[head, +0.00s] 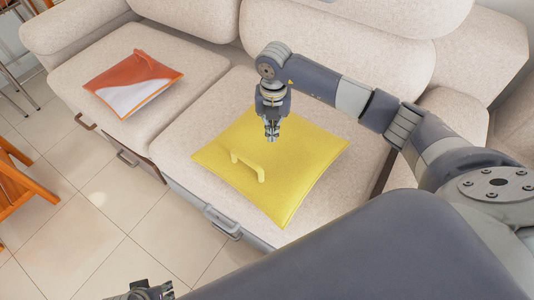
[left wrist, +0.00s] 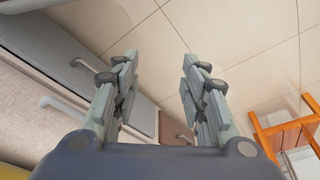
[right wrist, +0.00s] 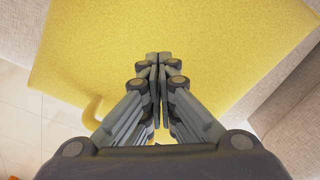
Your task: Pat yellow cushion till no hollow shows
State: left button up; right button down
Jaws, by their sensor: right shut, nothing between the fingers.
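The yellow cushion (head: 300,160) lies on the right seat of the sofa, with a yellow strap handle (head: 247,162) standing up from its left part. My right gripper (head: 271,136) points down over the middle of the cushion, shut and empty. In the right wrist view the shut fingertips (right wrist: 158,58) are in front of the cushion (right wrist: 210,45); I cannot tell whether they touch it. The cushion face looks even where it shows; the spot behind the fingers is hidden. My left gripper (head: 145,292) is low at the front, off the sofa, and open and empty in the left wrist view (left wrist: 159,60).
An orange and white cushion (head: 130,82) lies on the left seat of the beige sofa (head: 185,110). Grey handles (head: 222,222) stick out from the sofa front. An orange wooden chair (head: 22,190) stands at the left. The tiled floor (head: 110,215) before the sofa is clear.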

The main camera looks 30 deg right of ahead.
jog(key=shift+f, duration=0.2)
jog(key=shift+f, duration=0.35)
jog(key=shift+f+b, duration=0.45)
jog(key=shift+b, duration=0.1)
jog(key=shift+f, duration=0.1)
pick_arm(q)
notch_tip(320, 180, up, 5)
pick_arm(e)
jog(key=shift+r, duration=0.2)
notch_tip(320, 180, up, 2)
jog(key=shift+r+p, duration=0.15)
jog(key=shift+p, duration=0.9)
pick_arm(q)
notch_tip(320, 180, down, 8)
jog(key=shift+r, duration=0.2)
